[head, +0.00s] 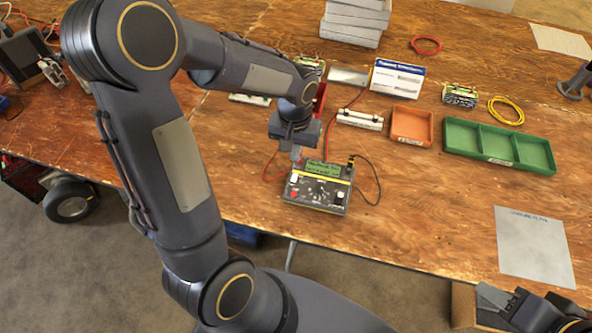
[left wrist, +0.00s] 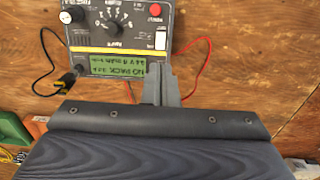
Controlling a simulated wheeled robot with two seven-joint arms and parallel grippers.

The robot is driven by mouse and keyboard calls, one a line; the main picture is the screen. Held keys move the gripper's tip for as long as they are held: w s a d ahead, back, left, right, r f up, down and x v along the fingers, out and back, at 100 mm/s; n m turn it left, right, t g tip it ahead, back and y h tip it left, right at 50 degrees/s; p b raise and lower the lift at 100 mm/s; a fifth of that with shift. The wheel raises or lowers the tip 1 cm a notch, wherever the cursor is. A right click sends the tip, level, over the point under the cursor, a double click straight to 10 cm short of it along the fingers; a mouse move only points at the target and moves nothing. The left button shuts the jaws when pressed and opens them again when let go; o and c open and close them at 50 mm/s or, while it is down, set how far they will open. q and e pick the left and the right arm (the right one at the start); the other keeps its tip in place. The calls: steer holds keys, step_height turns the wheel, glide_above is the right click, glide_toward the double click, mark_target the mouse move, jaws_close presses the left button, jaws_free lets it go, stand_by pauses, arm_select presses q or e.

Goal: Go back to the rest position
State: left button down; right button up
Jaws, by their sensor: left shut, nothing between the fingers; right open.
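My left gripper (head: 297,154) is shut and empty, just above the back edge of the charger (head: 318,187) on the wooden workbench. In the left wrist view its closed fingers (left wrist: 160,84) are beside the charger's display edge (left wrist: 118,64); I cannot tell whether they touch it. The charger has a green lit display, a dial, a red button and a white switch. Red and black leads run from it. My right gripper (head: 497,297) is open at the lower right corner of the head view, low in front of the bench edge, partly cut off.
Behind the charger are a white-topped pack (head: 360,119), an orange tray (head: 410,126), a green divided tray (head: 500,146) and a blue-white box (head: 398,77). A grey sheet (head: 535,246) lies at the right front. A cardboard box (head: 462,304) is below the bench edge.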

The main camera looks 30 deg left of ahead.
arm_select(q)
steer(key=s+d+r+t+h, duration=0.2)
steer(key=s+r, duration=0.3)
steer(key=s, duration=0.3)
steer(key=s+d+r+m+t+h, duration=0.1)
steer(key=s+d+r+t, duration=0.1)
steer(key=s+r, duration=0.4)
steer(key=shift+s+r+t+h, duration=0.15)
steer(key=shift+s+t+h, duration=0.25)
steer(key=shift+s+t, duration=0.75)
steer(key=shift+s+d+g, duration=0.1)
steer(key=shift+s+g, duration=0.25)
